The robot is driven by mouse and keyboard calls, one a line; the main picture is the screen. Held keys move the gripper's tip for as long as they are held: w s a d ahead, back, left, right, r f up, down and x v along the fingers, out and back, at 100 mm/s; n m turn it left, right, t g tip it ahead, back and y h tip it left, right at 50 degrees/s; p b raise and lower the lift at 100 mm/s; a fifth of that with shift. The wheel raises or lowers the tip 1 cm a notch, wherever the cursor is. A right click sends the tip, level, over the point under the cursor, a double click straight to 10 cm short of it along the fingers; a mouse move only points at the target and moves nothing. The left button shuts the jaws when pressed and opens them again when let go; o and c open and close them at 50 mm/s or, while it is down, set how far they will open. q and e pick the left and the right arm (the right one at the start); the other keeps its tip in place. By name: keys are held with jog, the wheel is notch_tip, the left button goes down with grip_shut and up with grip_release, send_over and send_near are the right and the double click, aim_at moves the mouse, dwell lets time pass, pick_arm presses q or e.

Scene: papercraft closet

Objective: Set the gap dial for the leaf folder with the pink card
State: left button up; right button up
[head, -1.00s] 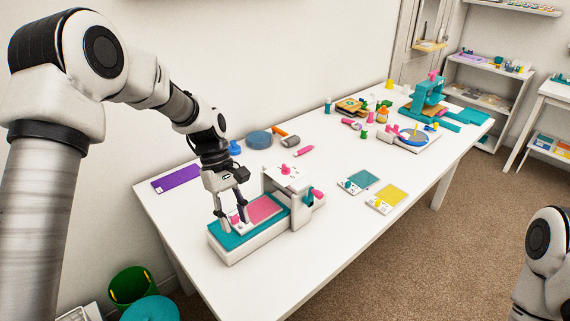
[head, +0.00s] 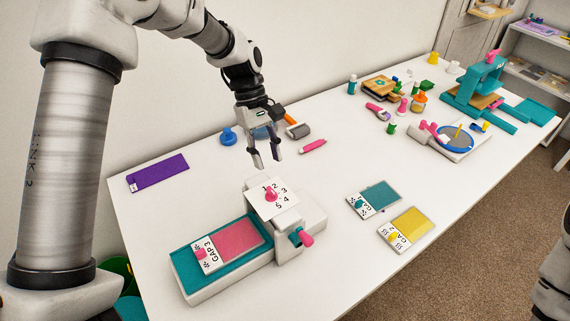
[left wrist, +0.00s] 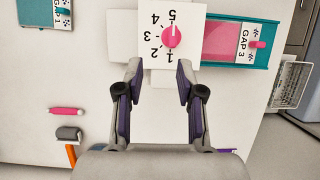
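The pink card (head: 238,238), with a white end reading GAP 3 and a pink knob, lies on the teal bed of the leaf folder (head: 185,272). It also shows in the left wrist view (left wrist: 221,40). The gap dial, a pink knob (head: 271,194) on a white plate numbered 1 to 5, sits atop the folder. In the left wrist view the dial knob (left wrist: 173,37) has a pale mark that appears to point toward 5. My left gripper (head: 267,163) is open and empty, above and behind the dial plate, apart from it. My right gripper is out of view.
A teal card (head: 381,195) and a yellow card (head: 412,226) lie right of the folder. A purple strip (head: 158,173), a roller (head: 298,131) and a pink stick (head: 314,146) lie behind. A teal press (head: 478,90) stands farther right. The front middle of the table is clear.

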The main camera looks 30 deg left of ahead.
aim_at(271, 190)
pick_arm(q)
jog(key=s+f, duration=0.1)
jog(key=s+d+f, duration=0.1)
jog(key=s+p, duration=0.1)
jog(key=s, duration=0.1)
jog(key=shift+d+f, duration=0.3)
jog(key=shift+f, duration=0.1)
jog(key=f, duration=0.2)
jog(key=w+d+f, duration=0.1)
jog(key=shift+f, duration=0.25)
jog(key=shift+s+r, duration=0.1)
jog(key=shift+s, duration=0.1)
jog(key=shift+s+r, duration=0.1)
jog(key=shift+s, duration=0.1)
jog(key=c, duration=0.4)
grip_shut()
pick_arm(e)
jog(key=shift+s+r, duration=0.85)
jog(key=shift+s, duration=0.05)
